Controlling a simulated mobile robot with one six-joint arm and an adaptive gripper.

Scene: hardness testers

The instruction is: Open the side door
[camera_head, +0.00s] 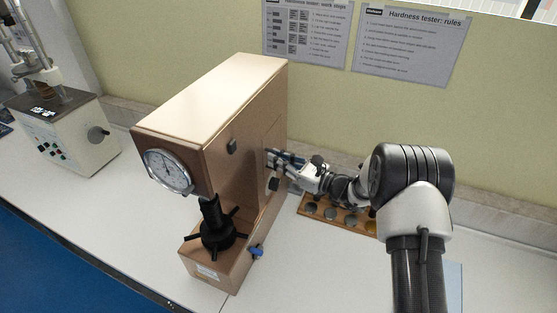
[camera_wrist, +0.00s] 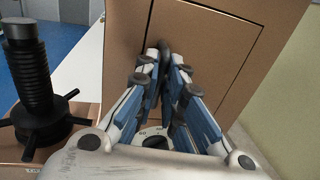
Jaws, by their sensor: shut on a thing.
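The brown hardness tester (camera_head: 210,95) stands on the bench. Its side door is outlined by a dark seam on the right side face and also shows in the wrist view (camera_wrist: 215,50). The door looks flush with the tester's side. A dark handle (camera_wrist: 165,46) stands out near the door's left edge in the wrist view. My gripper (camera_head: 272,157) reaches the door from the right. In the wrist view my gripper (camera_wrist: 165,62) is shut on the handle, with its fingers on either side of it. The fingers hide part of the handle and the lower door.
A wooden tray with round samples (camera_head: 335,214) lies behind my arm. Another tester (camera_head: 65,135) stands at left. The bench front is clear.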

